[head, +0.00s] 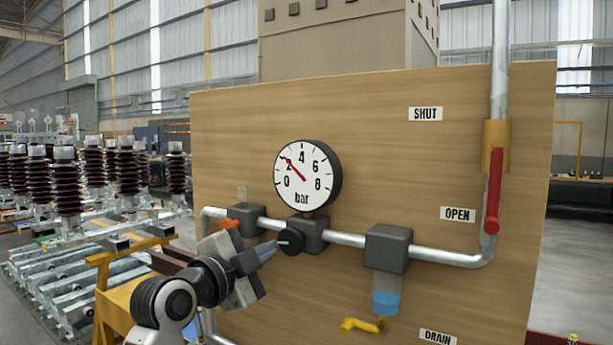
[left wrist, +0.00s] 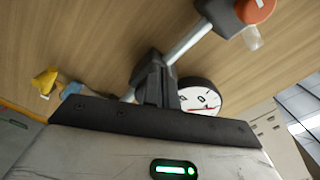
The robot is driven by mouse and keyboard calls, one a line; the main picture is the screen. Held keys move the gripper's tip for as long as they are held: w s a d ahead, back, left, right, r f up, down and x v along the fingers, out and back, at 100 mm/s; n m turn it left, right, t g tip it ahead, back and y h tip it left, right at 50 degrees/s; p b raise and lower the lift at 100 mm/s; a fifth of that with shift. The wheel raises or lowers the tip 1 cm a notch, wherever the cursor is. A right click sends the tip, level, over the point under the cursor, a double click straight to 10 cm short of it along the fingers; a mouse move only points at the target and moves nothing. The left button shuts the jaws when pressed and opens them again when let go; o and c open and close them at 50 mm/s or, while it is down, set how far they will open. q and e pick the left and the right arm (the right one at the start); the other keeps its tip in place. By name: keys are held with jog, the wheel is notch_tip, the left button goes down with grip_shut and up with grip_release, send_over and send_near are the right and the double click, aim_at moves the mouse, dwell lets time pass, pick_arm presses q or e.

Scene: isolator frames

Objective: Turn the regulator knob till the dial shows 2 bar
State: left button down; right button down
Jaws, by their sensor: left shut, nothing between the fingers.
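The round white dial (head: 302,176), marked 0 to 8 bar, is on the wooden panel. The black regulator knob (head: 291,241) with a pale mark sticks out below the dial. My left gripper (head: 268,250) is shut and empty, its fingertips close to the knob's left side; I cannot tell whether they touch. In the left wrist view, my dark fingers (left wrist: 153,82) point towards the pipe, the dial (left wrist: 200,97) shows partly beside them, and the knob cannot be made out. My right gripper is not in view.
A grey pipe (head: 346,239) runs across the panel (head: 400,150) behind the knob. A filter block (head: 389,248) with a blue-bottomed bowl and a yellow drain tap (head: 361,326) are to the right. A red lever (head: 493,190) hangs beside the OPEN label (head: 458,214).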

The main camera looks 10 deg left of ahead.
pick_arm(q)
jog(key=shift+s+d+r, duration=0.15)
jog(key=shift+d+r, duration=0.05)
jog(key=shift+d, duration=0.1)
dwell(0.7)
jog(key=shift+d+f, duration=0.1)
jog(key=shift+f, duration=0.05)
dwell(0.4)
jog(key=shift+a+f, duration=0.2)
jog(key=v, duration=0.6)
jog(key=shift+a, duration=0.1)
